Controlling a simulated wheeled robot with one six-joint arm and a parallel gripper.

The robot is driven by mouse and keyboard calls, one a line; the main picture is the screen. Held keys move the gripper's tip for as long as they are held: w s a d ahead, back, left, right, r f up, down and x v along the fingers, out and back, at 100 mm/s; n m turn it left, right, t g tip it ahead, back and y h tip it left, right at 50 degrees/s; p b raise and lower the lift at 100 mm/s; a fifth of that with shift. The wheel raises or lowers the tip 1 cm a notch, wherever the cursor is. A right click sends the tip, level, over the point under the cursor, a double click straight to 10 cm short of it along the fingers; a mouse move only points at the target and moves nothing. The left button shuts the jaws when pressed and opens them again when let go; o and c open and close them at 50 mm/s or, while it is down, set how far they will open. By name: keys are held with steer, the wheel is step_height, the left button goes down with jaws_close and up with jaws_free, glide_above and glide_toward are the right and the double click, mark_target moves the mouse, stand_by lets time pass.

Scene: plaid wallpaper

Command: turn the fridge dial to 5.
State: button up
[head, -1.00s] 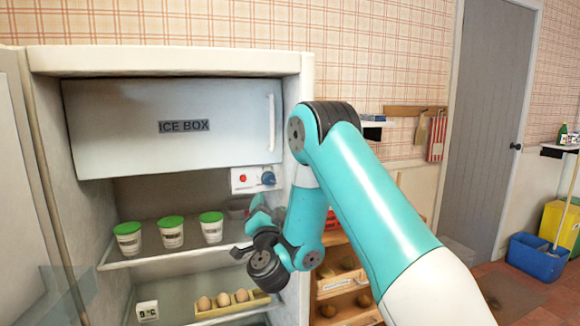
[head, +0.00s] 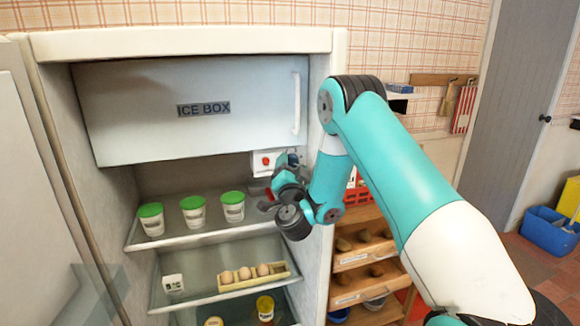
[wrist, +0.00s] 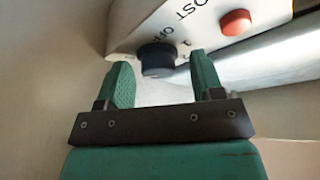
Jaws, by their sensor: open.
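The fridge dial (wrist: 157,60) is a dark round knob on a white control box (wrist: 125,28) in the wrist view. Printed marks show around it, including part of "OFF" and letters "OST"; its pointer setting cannot be read. A red button (wrist: 235,22) sits beside it. My gripper (wrist: 161,72) has two green fingers spread apart, with the knob between their tips in the picture; contact is not clear. In the head view, the control box (head: 256,166) hangs below the ice box door, and my gripper (head: 274,190) is just below it, hiding most of the dial.
The ice box door (head: 190,110) is shut above. Several green-lidded tubs (head: 194,212) stand on the upper glass shelf (head: 180,243), with an egg tray (head: 252,278) below. The fridge's right wall (head: 318,260) is close to my arm. Wooden drawers (head: 360,255) stand to the right.

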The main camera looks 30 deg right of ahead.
steer(key=shift+d, duration=0.2)
steer(key=c, duration=0.9)
steer(key=shift+r+m+g+p, duration=0.3)
steer(key=shift+m+p, duration=0.3)
steer(key=shift+p, duration=0.2)
steer(key=shift+m+p, duration=0.3)
steer(key=shift+p, duration=0.05)
steer(key=shift+f, duration=0.2)
steer(key=o, duration=0.9)
steer(key=shift+a, duration=0.1)
